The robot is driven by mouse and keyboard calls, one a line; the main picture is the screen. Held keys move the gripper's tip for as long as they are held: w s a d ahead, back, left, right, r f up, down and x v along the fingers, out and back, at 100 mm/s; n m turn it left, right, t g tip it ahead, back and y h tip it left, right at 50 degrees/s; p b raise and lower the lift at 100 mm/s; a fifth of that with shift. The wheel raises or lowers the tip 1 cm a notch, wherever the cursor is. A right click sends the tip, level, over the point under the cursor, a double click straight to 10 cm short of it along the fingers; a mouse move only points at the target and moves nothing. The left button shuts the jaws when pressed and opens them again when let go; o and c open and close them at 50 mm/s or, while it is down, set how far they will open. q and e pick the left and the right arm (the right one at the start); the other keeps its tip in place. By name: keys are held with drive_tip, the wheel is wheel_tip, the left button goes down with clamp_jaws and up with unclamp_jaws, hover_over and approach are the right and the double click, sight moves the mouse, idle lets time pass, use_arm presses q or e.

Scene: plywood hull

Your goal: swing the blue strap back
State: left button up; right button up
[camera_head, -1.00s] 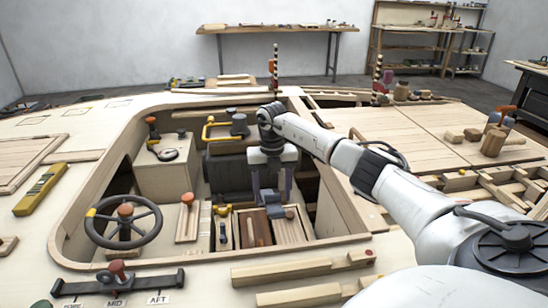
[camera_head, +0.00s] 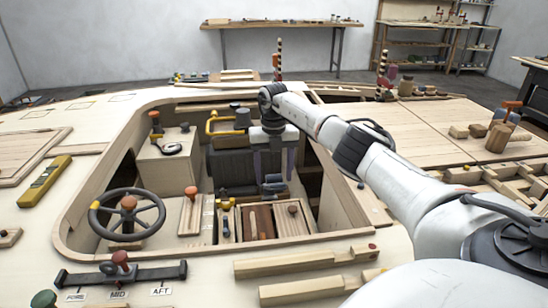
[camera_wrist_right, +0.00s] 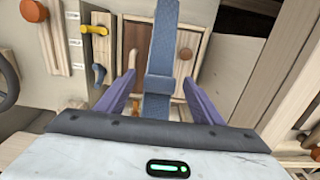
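The blue strap (camera_wrist_right: 162,60) is a grey-blue band with a wider cross piece. In the right wrist view it runs up between my fingers, with gaps showing beside it. In the head view its lower end (camera_head: 273,187) shows below my right gripper, in the hull's cockpit in front of the dark seat (camera_head: 232,168). The gripper hides its upper part. My right gripper (camera_head: 274,174) is open, its two purple fingers on either side of the strap; whether either touches it I cannot tell. My left gripper is out of view.
Wooden cockpit walls stand close at the right (camera_head: 343,205). A steering wheel (camera_head: 127,217) and a yellow handle (camera_head: 217,124) are to the left. A lever bar (camera_head: 120,275) lies in front.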

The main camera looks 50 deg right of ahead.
drive_tip(key=o, duration=0.4)
drive_tip(key=shift+w+d+f, duration=0.1)
drive_tip(key=shift+d+f, duration=0.1)
drive_tip(key=shift+f, duration=0.25)
drive_tip(key=shift+a+r, duration=0.1)
drive_tip(key=shift+r, duration=0.1)
wheel_tip(320, 180, up, 10)
drive_tip(key=shift+r+p, duration=0.15)
drive_tip(key=shift+p, duration=0.35)
